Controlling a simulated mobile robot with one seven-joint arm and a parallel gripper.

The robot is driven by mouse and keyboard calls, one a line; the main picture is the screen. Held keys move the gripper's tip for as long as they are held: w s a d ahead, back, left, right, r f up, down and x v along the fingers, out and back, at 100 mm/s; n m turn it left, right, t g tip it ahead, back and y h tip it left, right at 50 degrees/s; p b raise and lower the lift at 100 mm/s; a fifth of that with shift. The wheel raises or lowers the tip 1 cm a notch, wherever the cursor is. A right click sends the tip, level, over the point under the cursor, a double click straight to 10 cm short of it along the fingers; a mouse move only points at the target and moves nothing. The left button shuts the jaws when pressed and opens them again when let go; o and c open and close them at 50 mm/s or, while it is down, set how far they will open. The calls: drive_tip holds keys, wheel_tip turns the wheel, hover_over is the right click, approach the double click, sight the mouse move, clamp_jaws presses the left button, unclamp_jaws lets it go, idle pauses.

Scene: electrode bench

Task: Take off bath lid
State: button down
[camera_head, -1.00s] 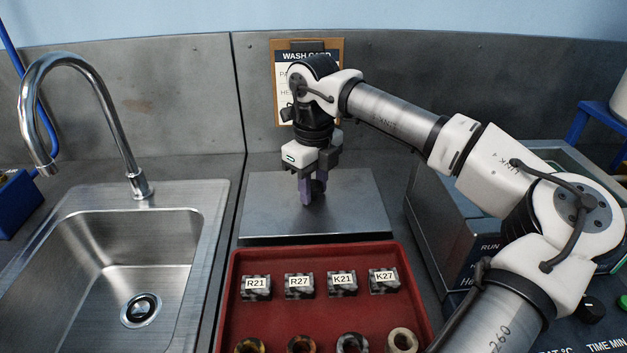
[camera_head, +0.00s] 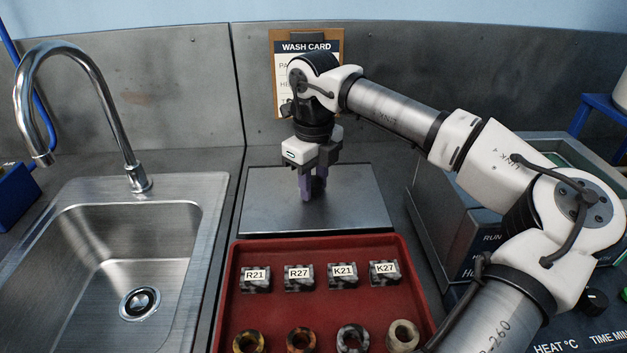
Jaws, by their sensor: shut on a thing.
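A flat grey metal plate (camera_head: 262,212), which looks like the bath lid, lies behind the red tray. My gripper (camera_head: 312,192) points straight down over the middle of the plate. Its purple fingers are shut on a small part at the plate's middle, likely the lid's handle, which the fingers mostly hide. I cannot tell whether the plate is resting on the bench or slightly raised. The grey bath unit (camera_head: 425,207) stands at the right, and its top shows a greenish open area (camera_head: 567,152). My arm covers much of the unit.
A red tray (camera_head: 232,300) in front holds labelled blocks (camera_head: 299,278) and several rings (camera_head: 301,341). A steel sink (camera_head: 90,255) with a tall tap (camera_head: 137,178) is at the left. A wash card (camera_head: 307,47) hangs on the back wall. A blue stand (camera_head: 597,120) is at the far right.

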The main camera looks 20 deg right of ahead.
drive_tip(key=shift+f+b, duration=0.45)
drive_tip(key=shift+f, duration=0.1)
idle(0.6)
drive_tip(key=c, duration=1)
unclamp_jaws()
drive_tip(key=shift+o, duration=0.6)
drive_tip(key=shift+f, duration=0.1)
drive_tip(key=o, duration=0.4)
drive_tip(key=shift+r, duration=0.2)
drive_tip(key=shift+r+p, duration=2.3)
drive_tip(key=shift+r, duration=1.1)
drive_tip(key=shift+s+f, duration=0.1)
